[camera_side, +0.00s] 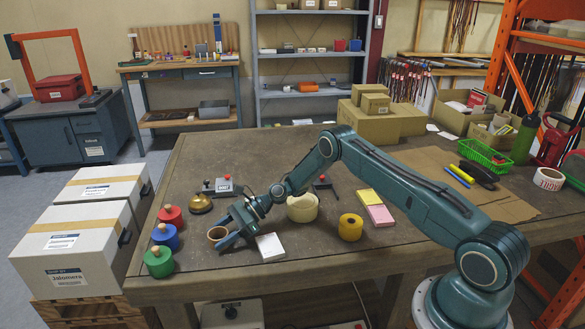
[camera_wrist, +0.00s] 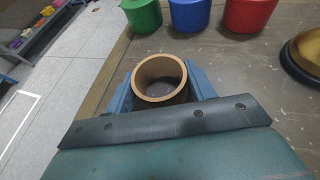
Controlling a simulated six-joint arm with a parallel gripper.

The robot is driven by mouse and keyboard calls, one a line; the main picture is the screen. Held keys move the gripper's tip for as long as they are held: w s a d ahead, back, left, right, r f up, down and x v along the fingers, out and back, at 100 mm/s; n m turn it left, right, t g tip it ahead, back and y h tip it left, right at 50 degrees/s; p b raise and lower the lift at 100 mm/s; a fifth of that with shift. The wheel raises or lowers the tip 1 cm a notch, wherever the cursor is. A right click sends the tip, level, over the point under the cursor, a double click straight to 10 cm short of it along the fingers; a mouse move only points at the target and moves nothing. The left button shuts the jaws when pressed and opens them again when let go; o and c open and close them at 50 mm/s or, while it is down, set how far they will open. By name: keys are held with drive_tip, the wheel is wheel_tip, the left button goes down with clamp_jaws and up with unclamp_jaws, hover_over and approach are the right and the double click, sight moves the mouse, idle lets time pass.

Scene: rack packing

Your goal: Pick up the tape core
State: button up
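The tape core (camera_side: 213,234) is a short brown cardboard ring standing open end up near the table's left side. It also shows in the wrist view (camera_wrist: 160,98), with its round rim facing the camera. My gripper (camera_side: 221,232) is low at the core. In the wrist view the two blue fingers of my gripper (camera_wrist: 161,86) flank the core, one on its left and one on its right. Little or no gap shows between fingers and core. Whether they press on it I cannot tell. The lower part of the core is partly hidden.
Red (camera_side: 171,215), blue (camera_side: 165,236) and green (camera_side: 158,261) knobbed pots stand left of the core. A brass bell (camera_side: 201,203) is behind it.

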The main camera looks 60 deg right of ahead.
drive_tip(key=shift+r, duration=0.15)
wheel_tip(320, 180, up, 20)
drive_tip(key=shift+f, duration=0.15)
idle(0.9)
drive_tip(key=shift+d, duration=0.1)
idle(0.5)
